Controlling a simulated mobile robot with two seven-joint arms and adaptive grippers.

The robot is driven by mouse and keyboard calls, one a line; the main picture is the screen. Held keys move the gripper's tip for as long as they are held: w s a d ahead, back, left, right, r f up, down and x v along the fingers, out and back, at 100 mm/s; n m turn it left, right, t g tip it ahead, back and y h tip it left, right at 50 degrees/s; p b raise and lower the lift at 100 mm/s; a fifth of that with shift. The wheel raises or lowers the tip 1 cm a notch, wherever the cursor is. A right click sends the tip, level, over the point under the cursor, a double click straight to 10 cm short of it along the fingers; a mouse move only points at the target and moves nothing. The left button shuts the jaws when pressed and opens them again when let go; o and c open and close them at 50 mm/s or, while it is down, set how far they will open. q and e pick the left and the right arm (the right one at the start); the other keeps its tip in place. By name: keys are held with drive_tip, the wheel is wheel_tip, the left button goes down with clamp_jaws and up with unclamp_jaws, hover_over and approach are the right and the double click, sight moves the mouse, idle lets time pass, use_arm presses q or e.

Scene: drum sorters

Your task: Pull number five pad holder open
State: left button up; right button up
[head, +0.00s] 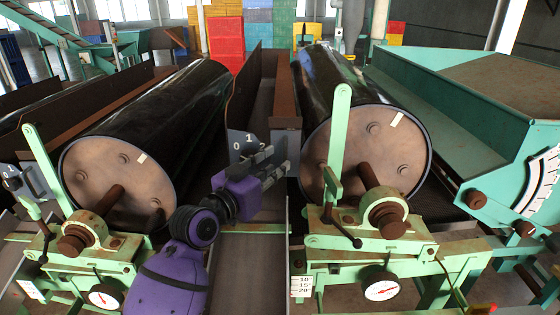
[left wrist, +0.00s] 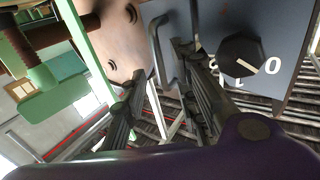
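My left gripper (head: 282,165) reaches in from below, between two black drums, close to a grey panel with a dial (head: 246,146) marked 0, 1 and 2. In the left wrist view its fingers (left wrist: 163,68) are apart with nothing clasped. A grey bar handle (left wrist: 157,50) shows at the fingertips; contact cannot be told. The dial knob (left wrist: 240,56) is right of the fingers. A green upright arm (head: 340,140) stands before the right drum (head: 365,140), and another (head: 40,165) before the left drum (head: 117,180). No label reading five is legible. My right gripper is out of view.
Green brackets with round gauges (head: 382,289) stand before the drums. A green trough (head: 450,110) with a white curved scale lies to the right. Coloured crates (head: 226,40) are stacked at the back. A narrow channel runs between the drums.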

use_arm(q)
drive_tip(key=shift+x, duration=1.35)
clamp_jaws()
